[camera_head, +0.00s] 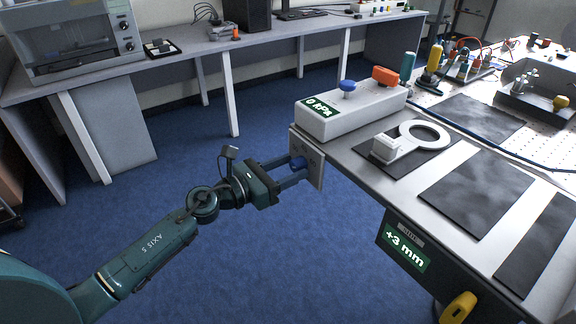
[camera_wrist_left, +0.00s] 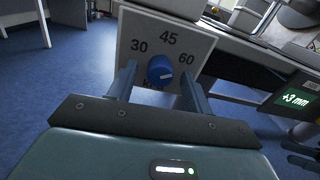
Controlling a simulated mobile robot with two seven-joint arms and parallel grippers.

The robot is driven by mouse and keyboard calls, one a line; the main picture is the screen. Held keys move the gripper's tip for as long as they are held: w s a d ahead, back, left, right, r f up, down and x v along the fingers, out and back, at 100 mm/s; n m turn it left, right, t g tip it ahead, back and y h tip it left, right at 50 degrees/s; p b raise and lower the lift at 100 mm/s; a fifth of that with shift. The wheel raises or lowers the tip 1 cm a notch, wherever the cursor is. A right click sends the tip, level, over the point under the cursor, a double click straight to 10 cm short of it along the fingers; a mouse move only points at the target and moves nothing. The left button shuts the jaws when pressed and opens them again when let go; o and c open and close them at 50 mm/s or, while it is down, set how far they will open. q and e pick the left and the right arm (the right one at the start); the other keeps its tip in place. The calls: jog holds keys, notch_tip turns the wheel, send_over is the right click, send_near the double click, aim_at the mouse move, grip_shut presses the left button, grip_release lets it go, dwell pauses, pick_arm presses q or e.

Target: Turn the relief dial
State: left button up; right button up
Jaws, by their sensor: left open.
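The relief dial (camera_head: 298,163) is a round blue knob on a pale square plate (camera_head: 318,172) at the near left end of the table. In the left wrist view the dial (camera_wrist_left: 160,69) sits below the printed numbers 30, 45 and 60. A small white mark shows on its face; its exact direction is hard to read. My left gripper (camera_head: 292,173) is open in front of the plate. In the left wrist view its fingers (camera_wrist_left: 158,77) stand on either side of the dial, with visible gaps. Lettering under the dial is partly hidden.
A white box (camera_head: 345,115) with a "0 kPa" display, a blue knob (camera_head: 347,86) and an orange part (camera_head: 385,76) stands above the plate. A white ring piece (camera_head: 420,133) lies on a dark mat. A "+3 mm" display (camera_head: 405,250) and yellow handle (camera_head: 458,308) are on the table's front.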

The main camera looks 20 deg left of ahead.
pick_arm(q)
jog(key=shift+w, duration=0.1)
jog(key=shift+c, duration=0.3)
jog(key=c, duration=0.9)
jog(key=shift+n, duration=0.3)
jog(key=n+p, duration=0.3)
jog(key=n, duration=0.2)
jog(key=shift+r, duration=0.1)
jog(key=n+p, duration=0.2)
jog(key=n, duration=0.4)
jog(key=shift+n+p, duration=0.3)
jog(key=o, duration=1)
jog(key=shift+c, duration=0.2)
